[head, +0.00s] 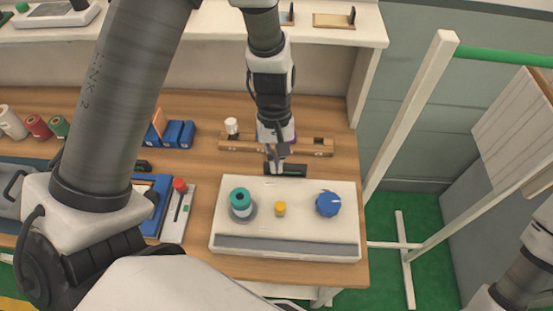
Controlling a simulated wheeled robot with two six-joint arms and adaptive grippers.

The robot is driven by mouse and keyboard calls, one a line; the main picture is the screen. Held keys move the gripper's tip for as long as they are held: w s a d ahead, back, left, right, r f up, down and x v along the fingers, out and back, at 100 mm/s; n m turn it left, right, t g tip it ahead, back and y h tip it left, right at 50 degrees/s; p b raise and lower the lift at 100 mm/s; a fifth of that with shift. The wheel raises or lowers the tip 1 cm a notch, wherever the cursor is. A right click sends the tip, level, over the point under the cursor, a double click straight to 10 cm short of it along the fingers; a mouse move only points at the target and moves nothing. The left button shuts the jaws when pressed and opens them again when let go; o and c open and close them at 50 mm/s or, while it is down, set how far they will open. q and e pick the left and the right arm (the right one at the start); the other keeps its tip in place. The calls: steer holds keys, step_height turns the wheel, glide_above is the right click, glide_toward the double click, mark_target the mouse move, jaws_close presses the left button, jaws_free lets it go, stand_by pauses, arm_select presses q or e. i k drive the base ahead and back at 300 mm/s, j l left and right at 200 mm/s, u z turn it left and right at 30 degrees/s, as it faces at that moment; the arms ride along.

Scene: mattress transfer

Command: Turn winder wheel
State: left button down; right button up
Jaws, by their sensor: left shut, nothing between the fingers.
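A white winder box (287,228) lies on the wooden table, with a grey strip along its near side. A blue round wheel (327,204) with a small pale mark sits on its right part. A teal spool (240,201) stands on a dark disc at its left, and a small yellow knob (280,209) is between them. My left gripper (277,169) is shut and empty, pointing down at the back edge of the box, behind the yellow knob and left of the blue wheel. My right arm shows only at the lower right edge; its gripper is out of view.
A dark object (293,170) lies behind the box by my left gripper. A wooden rail (317,147) with holes lies farther back. A white device with a red-knobbed lever (178,209) is at the left. A white frame (410,115) stands right of the table.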

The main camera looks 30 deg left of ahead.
mark_target(328, 204)
steer(key=k, duration=1)
